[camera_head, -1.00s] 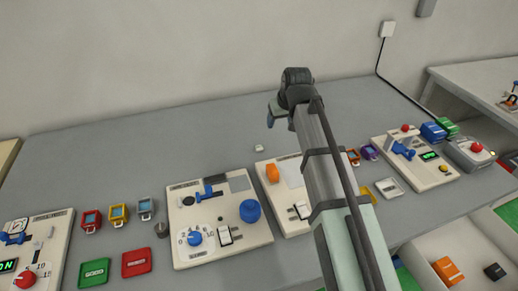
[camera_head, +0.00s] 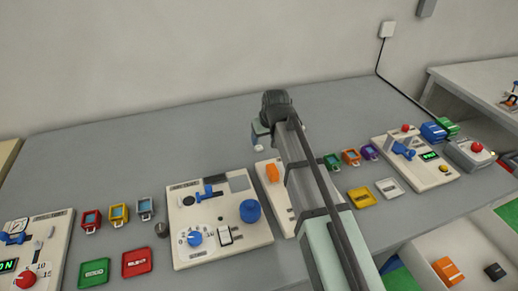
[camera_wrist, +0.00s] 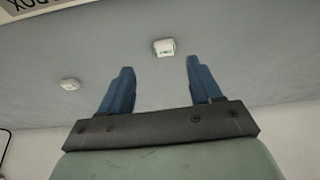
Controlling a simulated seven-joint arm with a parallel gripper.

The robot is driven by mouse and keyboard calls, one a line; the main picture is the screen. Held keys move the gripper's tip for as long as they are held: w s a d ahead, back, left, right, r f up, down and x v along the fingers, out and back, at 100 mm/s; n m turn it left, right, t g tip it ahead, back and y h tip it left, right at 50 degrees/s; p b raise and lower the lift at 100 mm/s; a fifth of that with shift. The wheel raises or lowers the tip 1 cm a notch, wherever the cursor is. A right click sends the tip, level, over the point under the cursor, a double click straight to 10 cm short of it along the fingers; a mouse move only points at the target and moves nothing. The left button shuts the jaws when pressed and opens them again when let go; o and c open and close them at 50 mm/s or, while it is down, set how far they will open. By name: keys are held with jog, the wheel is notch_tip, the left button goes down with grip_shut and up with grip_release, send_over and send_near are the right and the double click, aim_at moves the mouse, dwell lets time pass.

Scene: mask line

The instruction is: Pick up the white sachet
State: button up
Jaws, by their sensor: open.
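A small white sachet (camera_wrist: 163,47) lies flat on the grey table, just beyond and between my fingertips in the wrist view. A second small white packet (camera_wrist: 69,84) lies to the left, outside my fingers. In the head view one white sachet (camera_head: 258,148) shows just below my gripper (camera_head: 257,135); the second packet does not show there. My gripper (camera_wrist: 159,66) is open, with its two blue fingers apart and nothing between them. I cannot tell how high the fingertips are above the table.
A white panel (camera_head: 195,252) with blue knobs and a blue cylinder stands left of my arm. Another panel with an orange block (camera_head: 272,174) is partly hidden by my arm. Coloured trays and tags lie on both sides. The table behind the panels is mostly clear.

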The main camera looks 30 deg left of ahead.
aim_at(259, 148)
jog(key=shift+s+x, duration=0.2)
jog(key=shift+x, duration=1.2)
jog(key=shift+s+x, duration=0.15)
jog(key=shift+x, duration=1.25)
jog(key=shift+a, duration=0.15)
jog(key=shift+c, duration=0.2)
jog(key=c, duration=1.1)
